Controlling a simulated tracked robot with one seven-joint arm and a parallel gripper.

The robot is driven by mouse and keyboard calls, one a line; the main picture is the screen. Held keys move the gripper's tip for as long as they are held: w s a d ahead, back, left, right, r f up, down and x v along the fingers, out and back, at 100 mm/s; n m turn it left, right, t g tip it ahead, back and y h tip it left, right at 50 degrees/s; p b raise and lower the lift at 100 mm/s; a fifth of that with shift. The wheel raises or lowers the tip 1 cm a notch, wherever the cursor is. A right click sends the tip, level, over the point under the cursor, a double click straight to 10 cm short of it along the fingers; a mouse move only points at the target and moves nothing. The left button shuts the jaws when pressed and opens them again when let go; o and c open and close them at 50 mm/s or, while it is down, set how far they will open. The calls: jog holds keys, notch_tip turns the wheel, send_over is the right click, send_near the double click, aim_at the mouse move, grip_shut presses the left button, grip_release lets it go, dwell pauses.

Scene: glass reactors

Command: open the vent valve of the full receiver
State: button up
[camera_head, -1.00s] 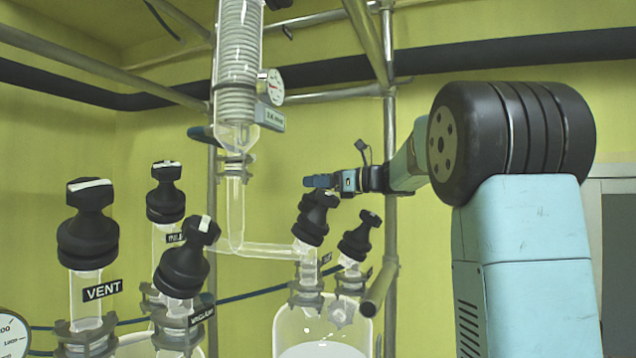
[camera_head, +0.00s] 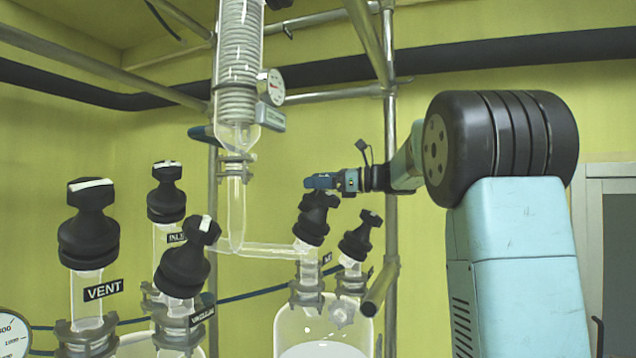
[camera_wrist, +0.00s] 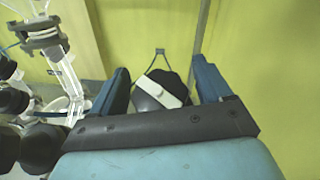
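My gripper (camera_head: 320,182) is at the top of a black valve knob (camera_head: 313,222) on the right glass receiver (camera_head: 290,325). In the wrist view, a black knob with a white bar (camera_wrist: 166,92) lies between the two blue fingers of my gripper (camera_wrist: 163,85). The fingers stand apart, with small gaps beside the knob. The right receiver holds pale liquid. The label by this knob is mostly hidden. Another black knob (camera_head: 361,235) stands just right of it. The knob labelled VENT (camera_head: 88,225) stands on the left vessel, whose fill I cannot make out.
Two more black knobs, one at the back (camera_head: 166,195) and one in front (camera_head: 188,262), stand on the left vessel. A glass coil condenser (camera_head: 238,70) with a gauge (camera_head: 273,87) hangs above the middle. A metal pole (camera_head: 391,150) rises behind my wrist.

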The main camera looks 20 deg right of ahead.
jog(key=shift+d, duration=0.1)
jog(key=v, duration=1.3)
jog(key=shift+d, duration=0.25)
jog(key=shift+s, duration=0.2)
